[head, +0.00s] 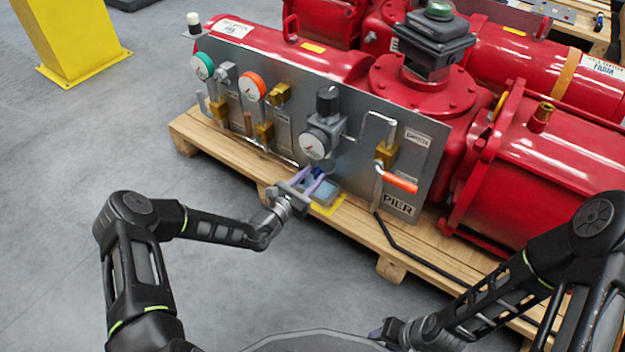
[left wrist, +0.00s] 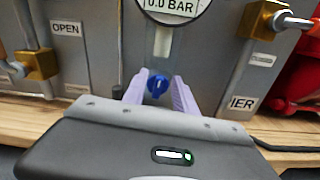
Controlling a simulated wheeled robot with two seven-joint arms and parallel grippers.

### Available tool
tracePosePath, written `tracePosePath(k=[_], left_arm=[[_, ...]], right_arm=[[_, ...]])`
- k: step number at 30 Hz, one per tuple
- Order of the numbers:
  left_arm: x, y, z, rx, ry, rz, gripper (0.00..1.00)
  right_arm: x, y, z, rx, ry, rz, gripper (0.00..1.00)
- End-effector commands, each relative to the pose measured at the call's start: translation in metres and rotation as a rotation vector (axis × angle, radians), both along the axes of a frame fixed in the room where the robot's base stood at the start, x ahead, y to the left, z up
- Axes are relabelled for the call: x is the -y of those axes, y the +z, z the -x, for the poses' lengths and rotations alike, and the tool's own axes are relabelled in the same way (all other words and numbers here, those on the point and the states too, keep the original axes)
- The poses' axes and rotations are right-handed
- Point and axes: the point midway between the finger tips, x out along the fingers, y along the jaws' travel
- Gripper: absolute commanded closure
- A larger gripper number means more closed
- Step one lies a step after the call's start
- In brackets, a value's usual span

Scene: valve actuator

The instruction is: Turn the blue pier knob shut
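The blue knob (head: 318,172) is low on the grey panel, under the round gauge, and it also shows in the left wrist view (left wrist: 158,86). My left gripper (head: 310,182) reaches it from the front left. In the left wrist view its lavender fingers (left wrist: 160,92) are apart, one on each side of the knob. A narrow gap shows on the right side; I cannot tell whether the left finger touches. My right gripper (head: 380,334) is low at the bottom edge, away from the panel; its finger opening is not clear.
The panel (head: 350,165) carries gauges, brass fittings and an orange-handled lever (head: 400,183) right of the knob. A "PIER" label (head: 398,204) is below the lever. Red tanks (head: 545,145) stand behind on a wooden pallet (head: 240,165). A black hose (head: 420,258) runs right.

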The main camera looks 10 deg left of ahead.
Motion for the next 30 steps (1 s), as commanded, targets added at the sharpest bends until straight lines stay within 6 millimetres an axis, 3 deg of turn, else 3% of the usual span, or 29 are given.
tracePosePath(k=[9,22,30], left_arm=[[0.0017,0.0009,-0.0038,0.0,0.0,0.001,0.66],[0.0017,0.0006,-0.0036,0.0,0.0,0.0,1.0],[0.0017,0.0005,-0.0035,0.0,0.0,0.0,1.0]], right_arm=[[0.0003,-0.0011,-0.0006,0.001,0.0,0.0,0.64],[0.0003,-0.0012,-0.0005,0.001,-0.001,0.0,0.64],[0.0003,-0.0012,-0.0004,0.001,-0.001,0.0,0.64]])
